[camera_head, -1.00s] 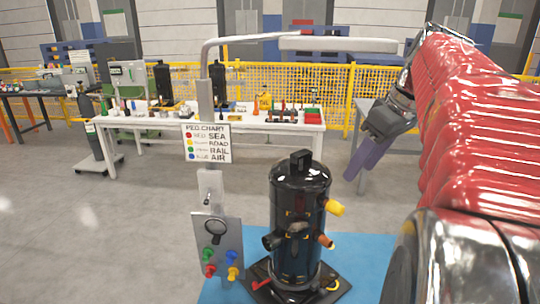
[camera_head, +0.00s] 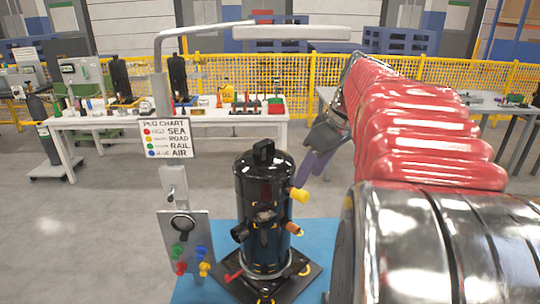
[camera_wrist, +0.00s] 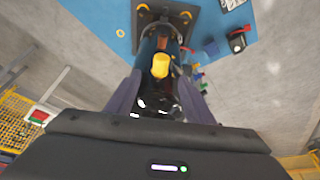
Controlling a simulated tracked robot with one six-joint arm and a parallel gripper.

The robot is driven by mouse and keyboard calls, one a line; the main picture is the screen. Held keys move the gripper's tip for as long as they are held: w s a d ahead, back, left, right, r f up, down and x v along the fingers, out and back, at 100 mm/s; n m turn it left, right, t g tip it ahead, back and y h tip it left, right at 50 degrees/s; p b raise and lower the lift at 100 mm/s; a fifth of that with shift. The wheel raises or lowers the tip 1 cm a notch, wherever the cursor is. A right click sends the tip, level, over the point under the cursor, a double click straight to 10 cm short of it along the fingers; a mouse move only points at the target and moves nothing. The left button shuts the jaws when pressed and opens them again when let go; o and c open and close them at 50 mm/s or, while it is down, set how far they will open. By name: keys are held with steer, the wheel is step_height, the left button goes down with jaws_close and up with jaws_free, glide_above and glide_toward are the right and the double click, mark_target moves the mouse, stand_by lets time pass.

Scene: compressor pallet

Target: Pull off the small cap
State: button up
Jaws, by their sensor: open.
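The black compressor (camera_head: 262,200) stands upright on a dark square base plate. A yellow cap (camera_head: 299,194) sticks out from its right side, and a smaller orange-brown cap (camera_head: 292,228) sits on a stub below it. My gripper (camera_head: 303,178) has purple fingers, spread apart and empty. In the head view it appears above and right of the yellow cap, apart from it. The fingers also show in the wrist view (camera_wrist: 158,88), flanking the compressor's shiny black top.
A stand with a peg chart (camera_head: 166,138) and a panel of coloured pegs (camera_head: 185,240) stands left of the compressor, its lamp arm (camera_head: 290,33) overhead. The blue mat (camera_head: 205,290) lies beneath. A white bench (camera_head: 110,122) and yellow fence are behind. Open floor lies left.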

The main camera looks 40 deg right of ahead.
mark_target(301, 195)
steer(key=x, duration=0.6)
steer(key=shift+f, duration=0.25)
steer(key=shift+c, duration=0.5)
jaws_close()
stand_by(0.3)
